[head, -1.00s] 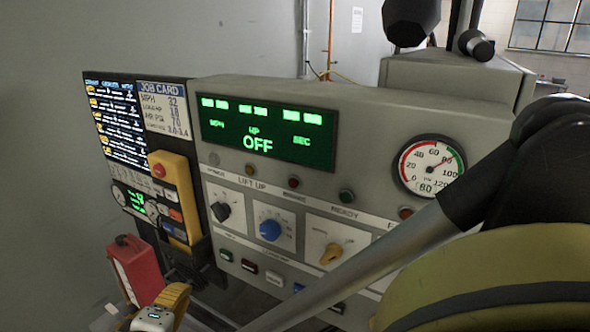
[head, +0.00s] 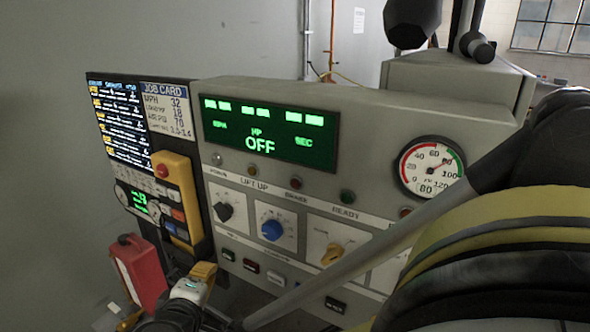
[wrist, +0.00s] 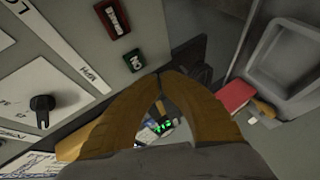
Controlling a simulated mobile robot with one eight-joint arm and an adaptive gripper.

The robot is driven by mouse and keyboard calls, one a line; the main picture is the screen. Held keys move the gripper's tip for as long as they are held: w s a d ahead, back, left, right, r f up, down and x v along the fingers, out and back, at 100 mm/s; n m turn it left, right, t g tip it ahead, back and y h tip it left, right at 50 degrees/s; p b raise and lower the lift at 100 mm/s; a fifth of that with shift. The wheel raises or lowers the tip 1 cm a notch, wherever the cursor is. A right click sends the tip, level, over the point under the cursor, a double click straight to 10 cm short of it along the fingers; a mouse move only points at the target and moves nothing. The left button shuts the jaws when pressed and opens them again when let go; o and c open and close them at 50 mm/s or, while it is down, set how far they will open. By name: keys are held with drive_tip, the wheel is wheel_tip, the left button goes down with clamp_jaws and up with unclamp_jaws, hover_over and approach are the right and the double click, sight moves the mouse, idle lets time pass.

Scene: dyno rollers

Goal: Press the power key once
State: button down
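The control panel (head: 215,178) has a row of small keys along its lower edge. The leftmost is a green key (head: 227,254), which shows in the wrist view (wrist: 132,60) with white lettering that looks like "ON"; no key legibly reads "power". A red key (head: 251,266) sits beside it and shows in the wrist view (wrist: 112,20). My gripper (head: 204,272) is just below and left of the green key in the head view. In the wrist view its yellow-brown fingers (wrist: 165,75) meet at the tips, empty, close to the green key; contact cannot be told.
A black knob (head: 223,212), a blue knob (head: 272,230) and a yellow knob (head: 332,254) sit above the keys. A yellow pendant (head: 178,195) hangs at the left, with a red box (head: 138,272) below it. The panel display (head: 268,134) reads OFF.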

sight(223, 257)
drive_tip(key=shift+w+d, duration=0.25)
drive_tip(key=shift+w, duration=0.2)
drive_tip(key=shift+w+d, duration=0.2)
drive_tip(key=shift+w, duration=0.25)
idle(0.8)
drive_tip(key=shift+w+d, duration=0.2)
drive_tip(key=shift+w, duration=0.15)
drive_tip(key=shift+w+d, duration=0.2)
drive_tip(key=shift+w, duration=0.15)
idle(0.6)
drive_tip(key=shift+s+a, duration=0.1)
idle(0.3)
drive_tip(key=shift+s+a, duration=0.3)
drive_tip(key=shift+s, duration=0.3)
drive_tip(key=s, duration=0.1)
drive_tip(key=s+a, duration=0.1)
drive_tip(key=s, duration=0.1)
drive_tip(key=s+a, duration=0.1)
drive_tip(key=shift+s+a+b, duration=0.15)
drive_tip(key=shift+s+b, duration=0.1)
drive_tip(key=shift+b, duration=0.1)
